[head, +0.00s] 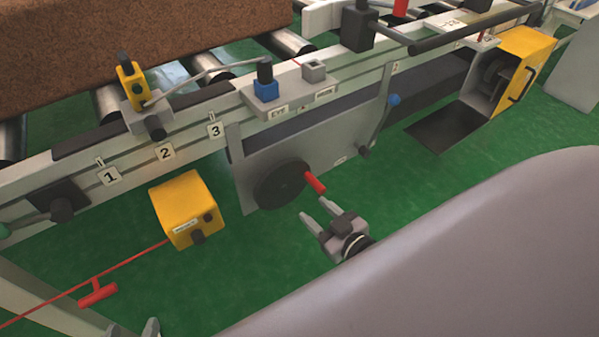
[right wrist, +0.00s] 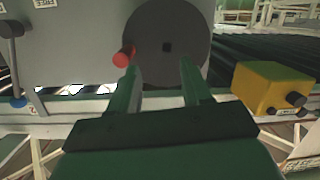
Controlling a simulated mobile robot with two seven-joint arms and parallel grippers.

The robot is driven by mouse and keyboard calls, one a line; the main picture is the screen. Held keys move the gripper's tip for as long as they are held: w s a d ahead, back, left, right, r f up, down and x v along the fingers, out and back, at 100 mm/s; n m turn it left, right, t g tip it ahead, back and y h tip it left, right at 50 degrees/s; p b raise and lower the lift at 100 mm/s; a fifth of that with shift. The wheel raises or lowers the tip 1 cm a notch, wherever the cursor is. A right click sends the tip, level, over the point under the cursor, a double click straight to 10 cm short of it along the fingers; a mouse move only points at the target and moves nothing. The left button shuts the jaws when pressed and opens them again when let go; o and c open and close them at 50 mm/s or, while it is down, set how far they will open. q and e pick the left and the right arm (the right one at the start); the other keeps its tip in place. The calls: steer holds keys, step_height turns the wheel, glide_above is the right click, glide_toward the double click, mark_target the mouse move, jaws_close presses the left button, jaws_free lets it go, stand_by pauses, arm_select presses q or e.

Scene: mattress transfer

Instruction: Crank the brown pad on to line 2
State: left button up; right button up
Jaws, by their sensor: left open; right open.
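The brown pad (head: 120,45) is a large block lying on the rollers at the upper left in the head view. Plates marked 1 (head: 108,176), 2 (head: 165,152) and 3 (head: 215,130) sit along the front rail. A dark crank wheel (head: 278,187) with a red handle (head: 315,183) is on the grey panel. My right gripper (head: 322,219) is open and empty, just below and right of the handle. In the right wrist view the handle (right wrist: 124,56) shows by the left fingertip, not between the fingers. My left gripper (head: 131,328) is open at the bottom edge, mostly out of frame.
A yellow box (head: 183,210) hangs below the rail, with a red T-handle (head: 98,294) on a cord nearby. A yellow sensor (head: 131,82) stands on the rail near plate 2. A blue-knobbed lever (head: 393,100) is right of the crank.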

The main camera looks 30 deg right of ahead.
steer(key=t, duration=0.2)
glide_toward(307, 175)
steer(key=shift+w+d+f, duration=0.15)
steer(key=shift+w+f, duration=0.1)
steer(key=shift+f, duration=0.3)
steer(key=shift+w+d, duration=0.1)
steer(key=shift+w, duration=0.05)
steer(key=w+b, duration=0.1)
steer(key=w, duration=0.1)
steer(key=w+b, duration=0.1)
steer(key=w, duration=0.2)
steer(key=shift+w+a, duration=0.15)
steer(key=shift+a, duration=0.1)
arm_select(q)
steer(key=shift+w+d+h, duration=0.25)
steer(key=shift+d+h, duration=0.35)
steer(key=shift+d, duration=0.55)
arm_select(e)
steer(key=shift+w, duration=0.8)
arm_select(q)
steer(key=shift+a, duration=0.1)
arm_select(e)
steer(key=shift+a, duration=0.1)
jaws_close()
